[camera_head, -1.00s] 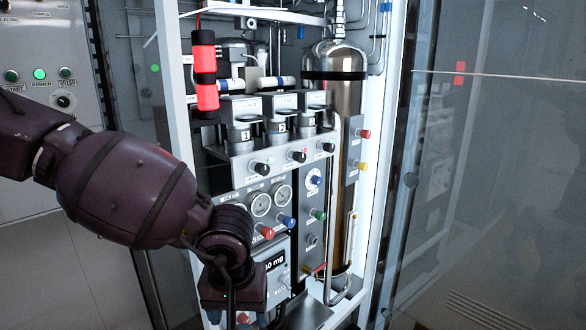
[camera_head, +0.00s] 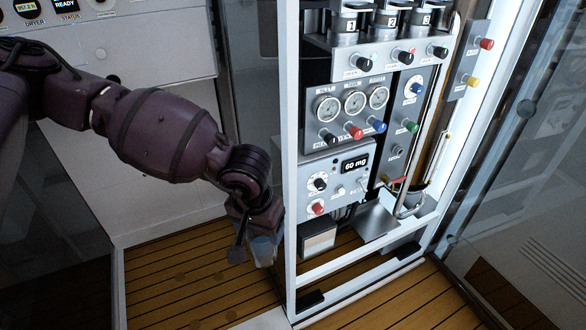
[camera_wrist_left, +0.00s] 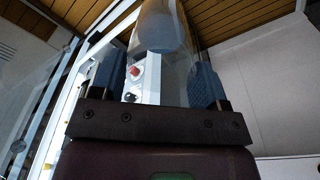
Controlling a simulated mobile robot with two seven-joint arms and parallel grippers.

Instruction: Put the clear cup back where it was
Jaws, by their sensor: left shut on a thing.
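My left gripper (camera_head: 256,243) is shut on the clear cup (camera_head: 264,254). It holds the cup just left of the panel's white front post, above the slatted wooden floor. In the left wrist view, the see-through cup (camera_wrist_left: 163,28) stands between the two blue finger pads of the gripper (camera_wrist_left: 155,78). The dispensing unit (camera_head: 335,184) reads 60 mg. Below it are a small box (camera_head: 318,240) and a grey metal plate (camera_head: 375,220) in the lower bay. No other cup shows. My right gripper is out of view.
The white post (camera_head: 291,150) stands close to the right of my left gripper. A low white frame rail (camera_head: 365,258) crosses the front of the bay. A glass door (camera_head: 530,200) is at the right. The slatted floor (camera_head: 190,285) left of the post is clear.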

